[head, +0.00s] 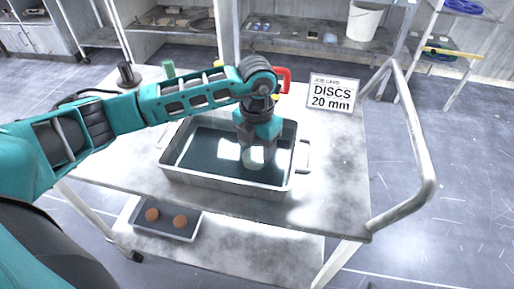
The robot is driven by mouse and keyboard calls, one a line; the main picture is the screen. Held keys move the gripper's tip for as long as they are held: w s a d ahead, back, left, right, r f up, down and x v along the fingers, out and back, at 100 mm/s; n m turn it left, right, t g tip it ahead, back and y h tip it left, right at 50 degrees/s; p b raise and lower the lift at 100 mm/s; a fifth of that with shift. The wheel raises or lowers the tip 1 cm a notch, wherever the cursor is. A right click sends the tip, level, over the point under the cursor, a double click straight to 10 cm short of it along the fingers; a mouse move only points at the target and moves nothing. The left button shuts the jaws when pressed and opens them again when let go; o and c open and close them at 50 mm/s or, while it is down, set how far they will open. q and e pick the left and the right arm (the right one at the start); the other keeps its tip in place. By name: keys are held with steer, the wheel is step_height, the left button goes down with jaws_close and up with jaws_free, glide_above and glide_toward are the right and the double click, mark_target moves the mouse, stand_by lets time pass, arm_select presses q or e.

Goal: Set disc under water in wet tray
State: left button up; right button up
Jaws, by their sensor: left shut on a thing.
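The wet tray (230,188) is a grey metal pan holding dark water (210,150), on top of a cart. My left gripper (257,152) points down over the water, right of the tray's middle. It is shut on a pale round disc (258,157), seen low between the fingers. The disc is small here, and I cannot tell whether it touches the water or is under it. My right gripper is not in view.
A card reading "DISCS 20 mm" (332,94) stands on the cart top (335,160) behind the tray. A cart handle (425,150) rises at right. A small tray (140,222) with two brown round pieces lies on the lower shelf. A white bucket (362,22) stands behind.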

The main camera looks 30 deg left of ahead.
mark_target(257, 153)
arm_select(q)
steer(key=shift+f, duration=0.2)
steer(key=o, duration=1.1)
steer(key=shift+r, duration=0.1)
step_height(257, 153, up, 12)
steer(key=shift+r, duration=0.15)
